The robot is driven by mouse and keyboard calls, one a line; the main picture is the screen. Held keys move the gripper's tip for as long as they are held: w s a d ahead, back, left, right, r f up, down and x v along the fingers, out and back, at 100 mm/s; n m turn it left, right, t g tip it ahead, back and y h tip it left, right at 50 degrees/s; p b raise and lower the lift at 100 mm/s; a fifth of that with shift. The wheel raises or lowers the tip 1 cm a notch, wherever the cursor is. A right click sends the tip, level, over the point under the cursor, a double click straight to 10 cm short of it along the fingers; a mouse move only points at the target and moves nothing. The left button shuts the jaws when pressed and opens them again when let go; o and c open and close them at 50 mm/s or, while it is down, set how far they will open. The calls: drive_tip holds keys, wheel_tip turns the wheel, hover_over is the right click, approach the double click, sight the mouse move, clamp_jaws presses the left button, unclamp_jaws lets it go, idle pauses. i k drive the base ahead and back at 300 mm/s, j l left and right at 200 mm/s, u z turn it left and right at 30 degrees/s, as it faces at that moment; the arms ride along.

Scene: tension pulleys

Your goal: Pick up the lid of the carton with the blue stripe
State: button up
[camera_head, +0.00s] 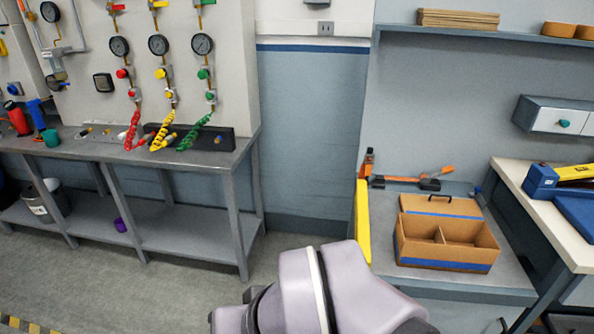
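The cardboard carton (446,265) with a blue stripe along its lower front stands open on the grey side table at right. A divider splits its inside into two compartments, and I see nothing in them. Its lid (425,207), cardboard with a blue stripe and a black handle on top, shows directly behind the carton's open top. I cannot tell whether it touches the carton or only lies behind it. My arm's pale links fill the bottom middle, left of the carton. My gripper is out of view.
An orange-and-black tool (425,182) lies behind the lid. A yellow upright piece (362,222) edges the table's left side. A white-topped bench (530,190) with a blue-and-yellow device stands at right. A gauge workbench (185,157) stands at left. Floor between is clear.

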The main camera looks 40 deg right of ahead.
sight(446, 207)
drive_tip(key=i+j, duration=0.1)
drive_tip(key=i, duration=0.35)
drive_tip(key=i+j+z, duration=0.1)
drive_tip(key=i, duration=0.3)
drive_tip(key=i+j+z, duration=0.1)
drive_tip(key=i, duration=0.35)
drive_tip(key=i+l+z, duration=0.1)
drive_tip(key=z, duration=0.35)
drive_tip(key=i+z, duration=0.2)
drive_tip(key=z, duration=0.2)
drive_tip(key=i+z, duration=0.2)
drive_tip(key=z, duration=0.25)
drive_tip(key=i+z, duration=0.15)
drive_tip(key=z, duration=0.3)
drive_tip(key=i+j+z, duration=0.15)
drive_tip(key=z, duration=0.3)
drive_tip(key=i+j+z, duration=0.1)
drive_tip(key=z, duration=0.3)
drive_tip(key=j+z, duration=0.3)
drive_tip(key=z, duration=0.15)
drive_tip(key=i+j+z, duration=0.45)
drive_tip(key=z, duration=0.2)
drive_tip(key=i+j+z, duration=0.15)
drive_tip(key=j+z, duration=0.2)
drive_tip(key=i+j+z, duration=0.15)
drive_tip(key=j+z, duration=0.15)
drive_tip(key=j, duration=0.15)
drive_tip(key=j+z, duration=0.35)
drive_tip(key=i+j, duration=0.05)
